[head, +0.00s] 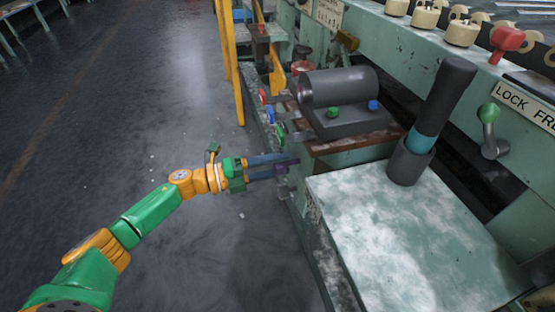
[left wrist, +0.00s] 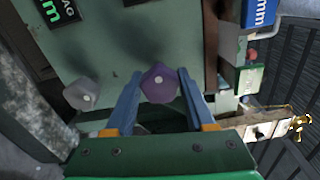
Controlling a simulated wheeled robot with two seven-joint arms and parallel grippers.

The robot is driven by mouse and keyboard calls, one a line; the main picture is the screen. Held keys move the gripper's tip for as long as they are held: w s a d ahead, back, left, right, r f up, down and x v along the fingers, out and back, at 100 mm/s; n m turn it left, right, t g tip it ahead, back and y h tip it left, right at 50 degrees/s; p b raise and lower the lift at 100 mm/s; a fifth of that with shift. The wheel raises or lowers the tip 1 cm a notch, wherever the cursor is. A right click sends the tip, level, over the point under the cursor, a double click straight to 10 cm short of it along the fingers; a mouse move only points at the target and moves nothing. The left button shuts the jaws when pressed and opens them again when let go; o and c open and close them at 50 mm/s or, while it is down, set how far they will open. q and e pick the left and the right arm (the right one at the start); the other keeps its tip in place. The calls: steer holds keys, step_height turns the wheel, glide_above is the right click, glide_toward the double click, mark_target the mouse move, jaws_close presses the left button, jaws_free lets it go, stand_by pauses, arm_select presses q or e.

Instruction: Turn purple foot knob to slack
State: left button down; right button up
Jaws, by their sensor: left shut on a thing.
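The purple foot knob (left wrist: 159,84) is faceted with a pale centre spot. In the left wrist view it sits between the two blue fingers of my left gripper (left wrist: 160,100). In the head view the left gripper (head: 294,166) reaches in from the left at the side of the green machine, shut on the purple knob (head: 281,170), which is mostly hidden by the fingers there. The right gripper does not show.
A grey knob (left wrist: 82,94) stands left of the purple one on the machine face. Above are a dark cylinder block (head: 339,88) and a pale-topped table (head: 400,235) with a dark upright handle (head: 444,95). The floor (head: 130,110) to the left is clear.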

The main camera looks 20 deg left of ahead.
arm_select(q)
steer(key=n+p, duration=0.1)
steer(key=n, duration=0.2)
steer(key=shift+r+n, duration=0.1)
steer(key=shift+n, duration=0.3)
steer(key=n+p, duration=0.1)
steer(key=n, duration=0.2)
steer(key=shift+n+p, duration=0.75)
steer(key=shift+n, duration=1.35)
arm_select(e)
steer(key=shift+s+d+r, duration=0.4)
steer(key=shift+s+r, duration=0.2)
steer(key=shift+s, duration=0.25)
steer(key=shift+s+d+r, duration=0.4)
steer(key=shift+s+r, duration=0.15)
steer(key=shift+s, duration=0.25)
arm_select(q)
steer(key=shift+c, duration=1.4)
jaws_free()
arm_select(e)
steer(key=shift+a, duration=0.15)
arm_select(q)
steer(key=v, duration=0.7)
